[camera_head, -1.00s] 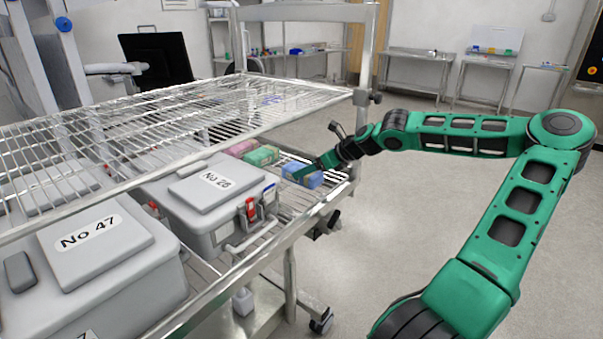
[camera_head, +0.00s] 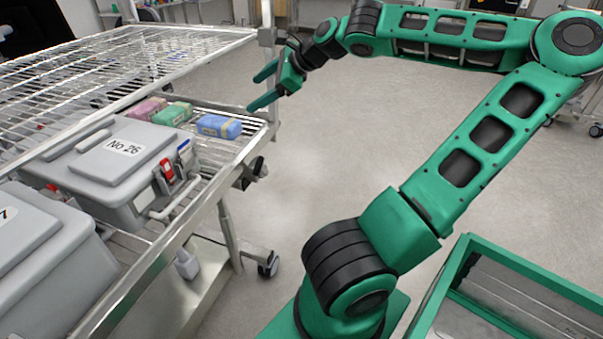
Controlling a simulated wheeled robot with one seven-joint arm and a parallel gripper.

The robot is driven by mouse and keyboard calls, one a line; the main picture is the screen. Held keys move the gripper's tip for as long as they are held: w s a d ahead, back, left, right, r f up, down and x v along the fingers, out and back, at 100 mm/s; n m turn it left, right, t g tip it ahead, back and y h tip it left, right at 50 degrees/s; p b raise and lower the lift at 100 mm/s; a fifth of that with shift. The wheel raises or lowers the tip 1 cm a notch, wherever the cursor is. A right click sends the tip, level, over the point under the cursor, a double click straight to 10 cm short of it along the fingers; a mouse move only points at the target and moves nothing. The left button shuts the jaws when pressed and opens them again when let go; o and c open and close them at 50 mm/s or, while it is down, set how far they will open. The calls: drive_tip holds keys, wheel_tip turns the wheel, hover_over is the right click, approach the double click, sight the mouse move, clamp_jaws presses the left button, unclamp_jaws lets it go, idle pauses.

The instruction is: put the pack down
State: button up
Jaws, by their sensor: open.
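A blue pack (camera_head: 219,126) lies on the wire shelf of the rack (camera_head: 255,128), near its right end. A green pack (camera_head: 172,114) and a pink pack (camera_head: 146,108) lie to its left on the same shelf. My gripper (camera_head: 257,91) is open and empty, with its two green fingers spread. It is above and to the right of the blue pack, apart from it.
A grey case marked No 26 (camera_head: 115,165) stands on the shelf left of the packs. Another grey case (camera_head: 45,250) is nearer. The upper wire shelf (camera_head: 130,60) overhangs the left part. A green-framed tray (camera_head: 530,268) is at lower right. The floor (camera_head: 330,150) right of the rack is clear.

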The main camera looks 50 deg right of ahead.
drive_tip(key=s+a+r+n+g+h, duration=0.1)
drive_tip(key=s+a+n, duration=0.2)
drive_tip(key=s+n, duration=0.3)
drive_tip(key=s+a+r+n+g+h, duration=0.15)
drive_tip(key=s+n, duration=0.25)
drive_tip(key=s, duration=0.4)
drive_tip(key=s+a+f+n+g, duration=0.4)
drive_tip(key=s+f+n, duration=0.1)
drive_tip(key=s, duration=0.2)
drive_tip(key=s+a+f+n+g, duration=0.3)
drive_tip(key=s+a+f+n, duration=0.1)
drive_tip(key=s, duration=0.4)
wheel_tip(320, 180, down, 2)
drive_tip(key=shift+n+g, duration=0.35)
drive_tip(key=shift+n, duration=0.25)
drive_tip(key=shift+w+d+f+h, duration=0.1)
drive_tip(key=shift+w+f+h, duration=0.15)
drive_tip(key=shift+w, duration=0.35)
